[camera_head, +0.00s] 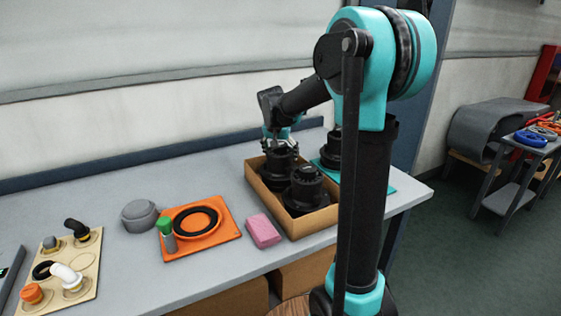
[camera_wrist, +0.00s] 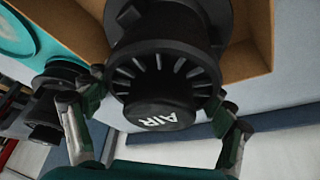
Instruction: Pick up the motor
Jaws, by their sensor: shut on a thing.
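A black finned motor (camera_head: 279,168) with a cap marked "AIR" is at the back left of an open cardboard box (camera_head: 252,187) on the bench. In the wrist view the same motor (camera_wrist: 165,70) fills the space between my fingers. My gripper (camera_head: 279,140) is above it in the head view, with its fingers shut on the motor's sides. The gripper's fingers also show in the wrist view (camera_wrist: 163,97). I cannot tell whether the motor is clear of the box floor. A second black motor (camera_head: 306,189) is in the front of the box.
Another black unit (camera_head: 332,150) stands on a teal mat (camera_head: 389,184) behind my arm. A pink block (camera_head: 263,230) lies left of the box. An orange tray (camera_head: 226,234) with a black ring, a grey lidded pot (camera_head: 139,215) and a beige fitting board (camera_head: 88,284) are further left.

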